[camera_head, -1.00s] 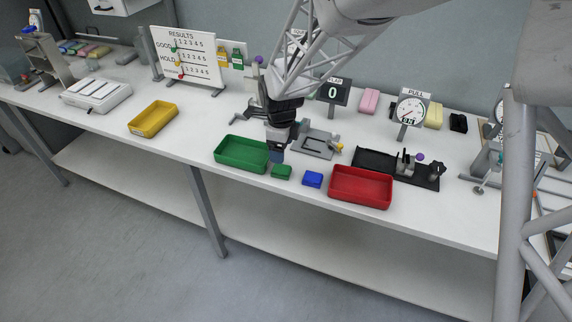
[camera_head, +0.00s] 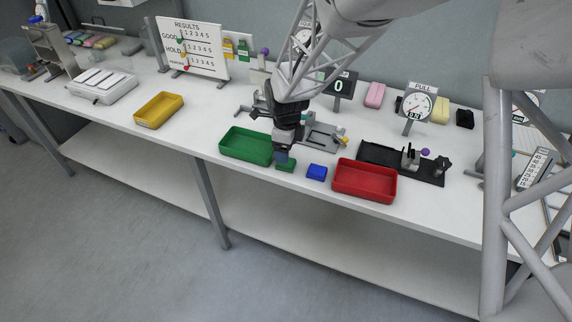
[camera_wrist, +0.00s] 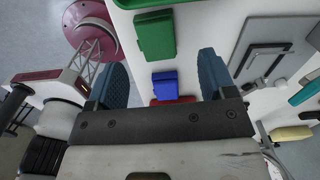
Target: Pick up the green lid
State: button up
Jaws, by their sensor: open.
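The green lid (camera_head: 287,166) is a small flat green block on the white table, between the green tray and a blue block. My gripper (camera_head: 282,156) is just above and behind it in the head view, overlapping its far edge, so the exact height is hard to tell. In the wrist view, two blue fingers stand wide apart with nothing held, and my gripper (camera_wrist: 161,65) is open. The green lid (camera_wrist: 155,34) shows there beyond the fingertips, towards the top, with the blue block (camera_wrist: 165,86) nearer and between the fingers in the picture.
The green tray (camera_head: 225,148) is left of the lid. The blue block also shows in the head view (camera_head: 317,172), with the red tray (camera_head: 364,194) to its right. A grey fixture (camera_head: 322,134) stands behind. The table's front edge is close by.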

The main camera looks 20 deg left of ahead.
jog(key=shift+s+f, duration=0.15)
jog(key=shift+f, duration=2.25)
jog(key=shift+c, duration=0.2)
jog(key=c, duration=1)
